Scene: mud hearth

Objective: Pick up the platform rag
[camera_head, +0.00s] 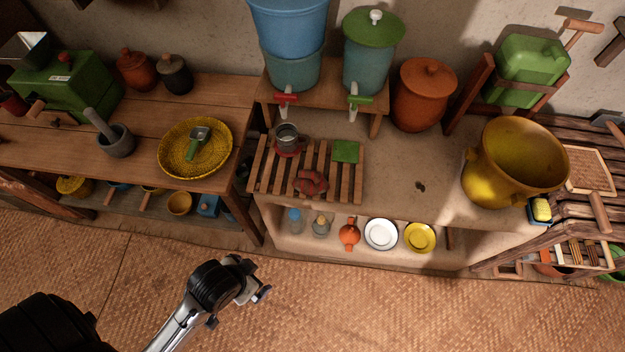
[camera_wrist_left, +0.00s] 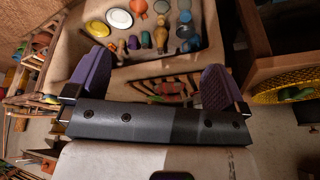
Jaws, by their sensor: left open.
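A crumpled dark-red rag (camera_head: 310,182) lies on the front part of a wooden slatted rack (camera_head: 264,172) on the clay platform. A reddish patch that may be this rag (camera_wrist_left: 170,88) shows small between my fingers in the left wrist view. A flat green square cloth or pad (camera_head: 345,151) lies on the back right of the rack. My left gripper (camera_head: 257,291) is in front of and below the platform, apart from the rag. Its purple-padded fingers (camera_wrist_left: 155,82) are spread wide with nothing between them. My right gripper is not in view.
A metal cup (camera_head: 287,136) stands at the rack's back left. The shelf below holds bottles, an orange jug (camera_head: 349,234) and plates (camera_head: 381,234). A large yellow pot (camera_head: 515,162) stands at right. The platform between rack and pot is mostly clear, with a small dark spot.

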